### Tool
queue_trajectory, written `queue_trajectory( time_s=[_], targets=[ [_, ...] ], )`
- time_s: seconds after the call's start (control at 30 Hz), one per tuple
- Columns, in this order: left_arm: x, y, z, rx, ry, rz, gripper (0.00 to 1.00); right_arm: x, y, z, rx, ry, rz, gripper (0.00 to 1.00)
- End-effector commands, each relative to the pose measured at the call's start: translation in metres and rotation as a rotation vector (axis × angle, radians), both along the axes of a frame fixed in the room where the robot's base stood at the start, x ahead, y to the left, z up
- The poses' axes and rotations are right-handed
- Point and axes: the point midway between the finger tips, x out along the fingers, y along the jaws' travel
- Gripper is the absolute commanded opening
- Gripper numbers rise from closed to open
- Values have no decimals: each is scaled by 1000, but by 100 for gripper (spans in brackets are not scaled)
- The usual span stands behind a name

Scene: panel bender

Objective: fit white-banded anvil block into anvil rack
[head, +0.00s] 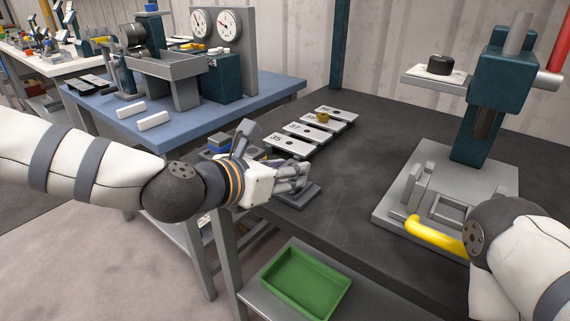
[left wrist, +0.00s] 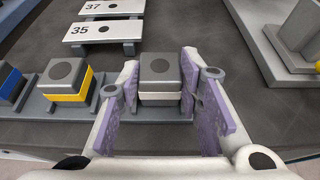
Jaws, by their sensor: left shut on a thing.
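The white-banded anvil block (left wrist: 159,70) is grey with a dark round mark on top and a white band low on its side. My left gripper (left wrist: 160,62) is shut on it, one purple-padded finger on each side. The block is upright at the right part of the grey anvil rack (left wrist: 36,107), in line with the yellow-banded block (left wrist: 64,80); I cannot tell whether it is fully down. In the head view my left gripper (head: 288,178) hides the block, over the rack (head: 302,195). My right arm shows at lower right, but its gripper is out of view.
A blue-banded block (left wrist: 10,83) sits at the rack's left. Numbered plates (head: 290,142) lie behind the rack, one with a brass piece (head: 323,117). A press (head: 485,105) with a yellow handle (head: 435,238) stands right. A green tray (head: 305,280) is below. The middle tabletop is clear.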

Motion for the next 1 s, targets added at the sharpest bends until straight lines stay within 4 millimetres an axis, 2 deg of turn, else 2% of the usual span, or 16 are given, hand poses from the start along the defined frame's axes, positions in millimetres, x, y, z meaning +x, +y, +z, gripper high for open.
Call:
queue_trajectory(
  time_s=[0.87, 0.9, 0.97, 1.0],
  targets=[
    [1, 0, -3, 0, -6, 0, 0, -1, 0, -2, 0, 4, 1, 40],
    [1, 0, -3, 0, -6, 0, 40, -1, 0, -2, 0, 4, 1, 40],
    [1, 0, -3, 0, -6, 0, 53, -1, 0, -2, 0, 4, 1, 40],
    [1, 0, -3, -1, -5, 0, 56, -1, 0, -2, 0, 4, 1, 40]
  ],
)
